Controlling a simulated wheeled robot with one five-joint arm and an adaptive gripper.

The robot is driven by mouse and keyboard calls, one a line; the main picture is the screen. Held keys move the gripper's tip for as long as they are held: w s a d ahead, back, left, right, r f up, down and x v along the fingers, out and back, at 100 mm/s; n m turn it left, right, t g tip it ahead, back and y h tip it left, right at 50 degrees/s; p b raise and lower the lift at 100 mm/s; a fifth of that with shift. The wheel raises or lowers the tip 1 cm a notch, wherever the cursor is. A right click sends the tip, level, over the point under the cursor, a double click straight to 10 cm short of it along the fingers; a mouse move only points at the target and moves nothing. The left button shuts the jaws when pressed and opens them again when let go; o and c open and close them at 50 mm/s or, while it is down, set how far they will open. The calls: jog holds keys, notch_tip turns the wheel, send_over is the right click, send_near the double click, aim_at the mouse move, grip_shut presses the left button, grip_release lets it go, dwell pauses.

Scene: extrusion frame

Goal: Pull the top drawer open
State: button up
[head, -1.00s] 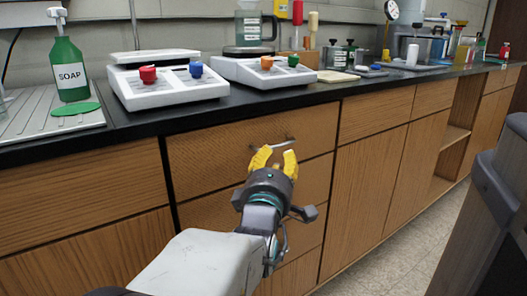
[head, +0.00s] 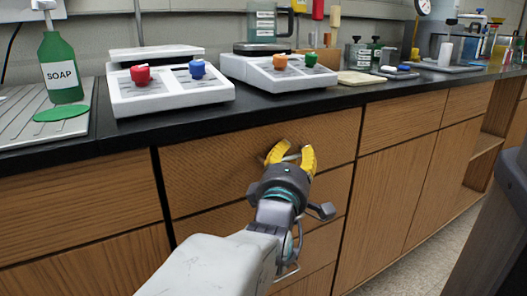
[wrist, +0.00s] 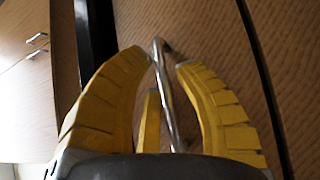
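The top drawer (head: 215,160) is a wood-grain front under the black countertop. It looks flush with the cabinet. Its thin metal bar handle (wrist: 165,90) runs between the yellow fingers in the wrist view. My gripper (head: 292,150) is at the drawer front with its fingers apart, one on either side of the handle. The wrist view shows the gripper (wrist: 162,62) with gaps between the handle and the two larger fingers. In the head view the fingers hide most of the handle.
More drawers (head: 210,225) lie below, partly behind my arm. The black countertop (head: 250,110) above holds two scales (head: 172,92) and a green soap bottle (head: 62,70). Cabinet doors (head: 385,190) stand to the right. Floor shows at lower right.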

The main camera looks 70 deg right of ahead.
grip_shut()
dwell(0.6)
